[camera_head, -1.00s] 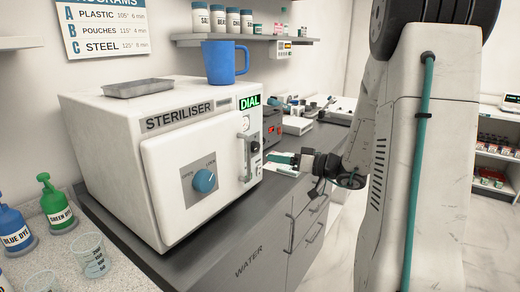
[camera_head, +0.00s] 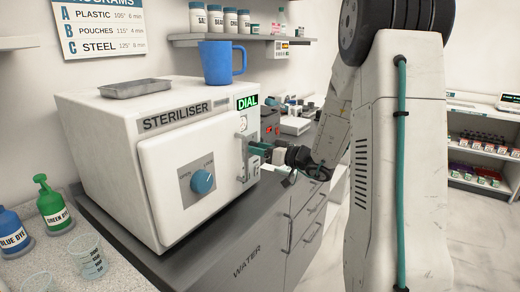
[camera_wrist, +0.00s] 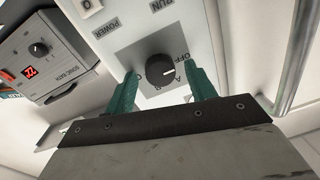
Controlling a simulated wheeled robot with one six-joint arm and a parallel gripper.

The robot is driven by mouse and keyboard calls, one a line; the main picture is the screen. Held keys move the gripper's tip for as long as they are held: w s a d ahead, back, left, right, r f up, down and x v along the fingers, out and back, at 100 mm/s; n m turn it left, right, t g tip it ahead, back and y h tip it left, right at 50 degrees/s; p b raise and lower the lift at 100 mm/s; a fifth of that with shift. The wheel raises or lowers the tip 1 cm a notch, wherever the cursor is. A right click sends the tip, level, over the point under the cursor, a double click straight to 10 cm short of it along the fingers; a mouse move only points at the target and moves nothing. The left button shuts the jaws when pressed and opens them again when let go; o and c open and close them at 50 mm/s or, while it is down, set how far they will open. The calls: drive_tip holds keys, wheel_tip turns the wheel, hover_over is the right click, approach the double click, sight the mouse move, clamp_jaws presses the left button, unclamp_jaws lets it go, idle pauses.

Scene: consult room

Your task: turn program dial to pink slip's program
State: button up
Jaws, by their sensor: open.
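The white steriliser (camera_head: 110,128) stands on the counter, with a lit green DIAL sign (camera_head: 247,102) at its upper right. The black program dial (camera_wrist: 160,71) shows in the wrist view on a light panel, with OFF and partly hidden letters beside it. A light mark lies on the dial's right side. My gripper (camera_wrist: 162,75) is open, its teal fingers on either side of the dial; I cannot tell whether they touch it. In the head view my gripper (camera_head: 258,148) is at the steriliser's right front and covers the dial. I cannot make out a pink slip.
The programs chart (camera_head: 98,30) lists A plastic, B pouches and C steel. A blue mug (camera_head: 218,66) and a metal tray (camera_head: 135,89) sit on the steriliser. A sonic bath (camera_wrist: 35,55) is at left.

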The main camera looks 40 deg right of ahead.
drive_tip(key=c, duration=1)
drive_tip(key=shift+o, duration=0.2)
